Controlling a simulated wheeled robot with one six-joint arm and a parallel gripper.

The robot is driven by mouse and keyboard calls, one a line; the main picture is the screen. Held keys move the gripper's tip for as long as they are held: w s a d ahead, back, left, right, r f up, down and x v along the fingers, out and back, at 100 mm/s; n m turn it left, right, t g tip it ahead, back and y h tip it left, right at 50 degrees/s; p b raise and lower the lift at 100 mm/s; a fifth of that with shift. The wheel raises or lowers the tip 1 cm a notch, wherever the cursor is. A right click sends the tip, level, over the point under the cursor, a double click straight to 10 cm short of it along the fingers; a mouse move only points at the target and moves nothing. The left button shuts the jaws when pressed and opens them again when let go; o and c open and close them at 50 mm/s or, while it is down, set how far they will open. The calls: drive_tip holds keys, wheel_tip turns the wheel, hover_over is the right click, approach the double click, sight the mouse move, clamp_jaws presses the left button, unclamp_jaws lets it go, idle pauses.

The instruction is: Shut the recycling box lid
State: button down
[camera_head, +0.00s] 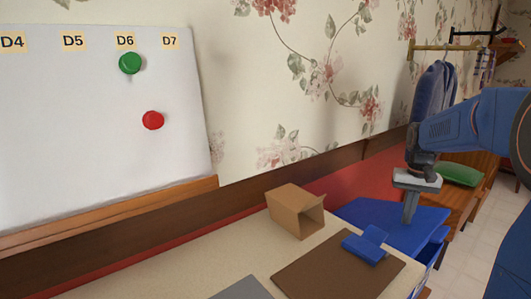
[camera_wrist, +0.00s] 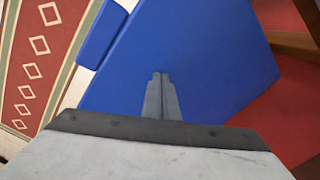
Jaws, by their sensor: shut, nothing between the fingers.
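The blue recycling box (camera_head: 432,252) stands at the right end of the counter. Its flat blue lid (camera_head: 375,213) lies over the top, and I cannot tell if it is fully closed. My gripper (camera_head: 409,221) is shut and empty, pointing down at the lid, with its tips at or just above the surface. In the wrist view the lid (camera_wrist: 215,60) fills the middle, and my shut fingers (camera_wrist: 157,75) are over it. Contact cannot be made out.
A counter (camera_head: 190,270) holds an open cardboard box (camera_head: 296,210), a brown board (camera_head: 330,272) and a blue object (camera_head: 366,245) close to the lid. A wooden bench with a green cushion (camera_head: 460,174) stands behind. A patterned rug (camera_wrist: 35,60) lies on the floor.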

wheel_tip(320, 180, down, 8)
drive_tip(key=shift+f, duration=0.15)
idle(1.6)
idle(0.5)
drive_tip(key=shift+r, duration=6.85)
drive_tip(key=shift+s, duration=0.1)
